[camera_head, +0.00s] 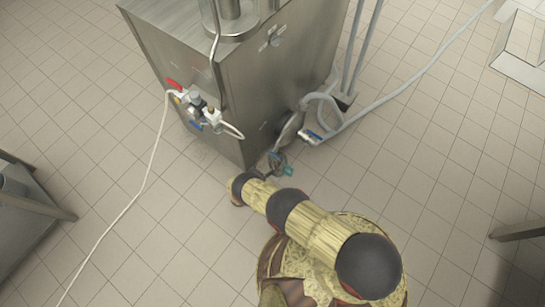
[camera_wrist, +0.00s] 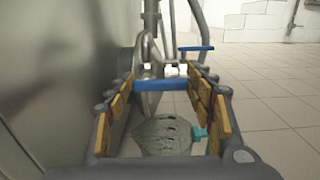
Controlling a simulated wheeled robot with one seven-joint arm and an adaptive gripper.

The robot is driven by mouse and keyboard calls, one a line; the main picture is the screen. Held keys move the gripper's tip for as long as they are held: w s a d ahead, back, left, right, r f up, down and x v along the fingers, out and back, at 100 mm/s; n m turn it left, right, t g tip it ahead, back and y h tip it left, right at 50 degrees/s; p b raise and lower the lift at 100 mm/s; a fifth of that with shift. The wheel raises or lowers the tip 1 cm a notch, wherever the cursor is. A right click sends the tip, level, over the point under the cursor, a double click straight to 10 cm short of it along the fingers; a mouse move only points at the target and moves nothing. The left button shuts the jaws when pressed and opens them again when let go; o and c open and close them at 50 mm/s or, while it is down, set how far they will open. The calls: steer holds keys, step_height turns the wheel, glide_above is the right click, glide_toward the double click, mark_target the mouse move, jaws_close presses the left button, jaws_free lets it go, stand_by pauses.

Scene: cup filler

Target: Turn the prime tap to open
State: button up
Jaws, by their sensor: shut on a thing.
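The prime tap's blue handle (camera_wrist: 160,85) spans crosswise between the fingertips of my gripper (camera_wrist: 162,84) in the wrist view. My gripper is shut on this handle, with its two yellow-padded fingers on either side. Grey metal pipework stands just behind it. In the head view my gripper (camera_head: 279,160) is low beside the right face of the steel machine (camera_head: 285,85), near its bottom front corner. The handle between the fingers is hard to make out in that view.
A second blue lever (camera_wrist: 195,48) sits farther back; it also shows in the head view (camera_head: 312,135). Grey hoses (camera_head: 405,88) run off to the upper right. Red- and blue-handled valves (camera_head: 196,108) project from the machine's left face.

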steer(key=c, duration=0.5)
steer(key=shift+w+a+r+n, duration=0.25)
steer(key=shift+a+n, duration=0.1)
steer(key=shift+n, duration=2.65)
steer(key=shift+w+a+r+n, duration=0.15)
steer(key=shift+w+a+n, duration=0.2)
steer(key=shift+n, duration=2.65)
steer(key=shift+w+a+r+n, duration=0.2)
steer(key=shift+a+n, duration=0.15)
steer(key=shift+n, duration=2.65)
steer(key=o, duration=1.1)
steer(key=shift+o, duration=0.2)
